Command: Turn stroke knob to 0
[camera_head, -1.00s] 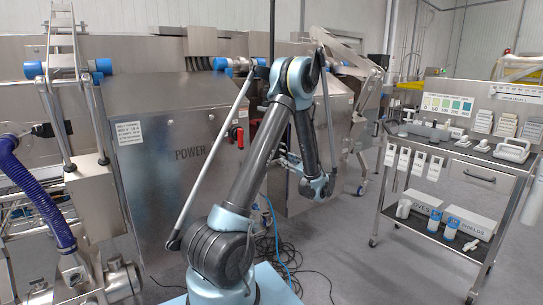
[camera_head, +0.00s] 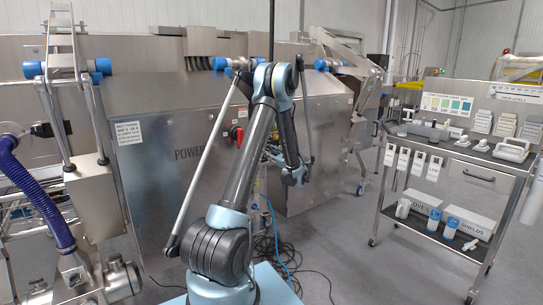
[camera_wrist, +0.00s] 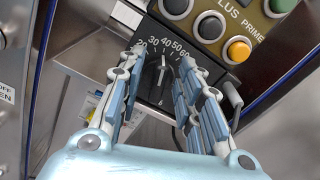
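The knob (camera_wrist: 161,76) is dark, with a white pointer line, on a black dial plate (camera_wrist: 161,45) in the wrist view. White numbers from 20 to 60 arc around its top. The pointer stands near the top, roughly between 30 and 40. My gripper (camera_wrist: 161,75) is open, with one blue-grey finger on each side of the knob. A gap shows on both sides, though contact deeper down cannot be told. The fingers hide the dial's lower sides. In the head view my gripper (camera_head: 293,178) is small and near the machine; the knob cannot be made out there.
A grey handle (camera_wrist: 231,98) stands right of the fingers. In the head view a steel cabinet marked POWER (camera_head: 150,190) is left and a cart (camera_head: 470,170) is right.

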